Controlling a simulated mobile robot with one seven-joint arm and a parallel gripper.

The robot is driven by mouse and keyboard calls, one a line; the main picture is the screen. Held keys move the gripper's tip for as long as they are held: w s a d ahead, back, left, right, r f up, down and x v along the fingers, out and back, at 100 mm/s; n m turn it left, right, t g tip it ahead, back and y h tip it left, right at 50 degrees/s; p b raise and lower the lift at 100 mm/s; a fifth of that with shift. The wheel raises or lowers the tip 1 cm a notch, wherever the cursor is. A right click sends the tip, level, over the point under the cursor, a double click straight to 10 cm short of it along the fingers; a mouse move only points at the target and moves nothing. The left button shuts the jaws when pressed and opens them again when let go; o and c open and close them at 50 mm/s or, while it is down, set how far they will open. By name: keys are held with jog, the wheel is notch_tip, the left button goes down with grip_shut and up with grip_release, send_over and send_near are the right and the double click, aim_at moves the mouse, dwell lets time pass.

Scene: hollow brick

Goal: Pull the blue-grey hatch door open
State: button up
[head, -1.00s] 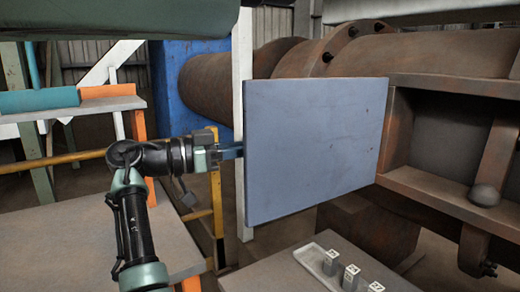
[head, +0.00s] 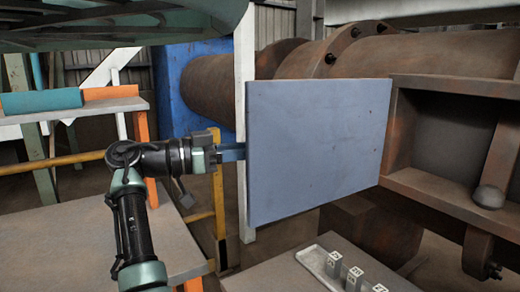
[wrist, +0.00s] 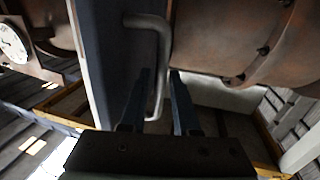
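The blue-grey hatch door (head: 317,150) stands swung wide open, out from the rusty opening at its right. Its flat face fills the middle of the head view. In the wrist view the door (wrist: 105,60) is seen nearly edge-on, with a pale bent bar handle (wrist: 160,60) on its side. My gripper (head: 238,152) is at the door's left edge, and its fingertips are partly hidden behind the door there. In the wrist view my gripper (wrist: 160,72) has its two dark fingers apart, with the handle's lower part between them and gaps showing beside it.
The rusty hatch frame (head: 397,130) and its dark recess are at the right, with a round knob (head: 488,197) on a bar. A tray (head: 312,258) with small metal blocks lies below the door. A white post (head: 243,60) and yellow rail (head: 75,157) are close to my arm.

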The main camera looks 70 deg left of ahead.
jog(key=s+b, duration=0.1)
jog(key=s, duration=1.1)
jog(key=shift+a, duration=0.2)
jog(key=shift+d, duration=0.1)
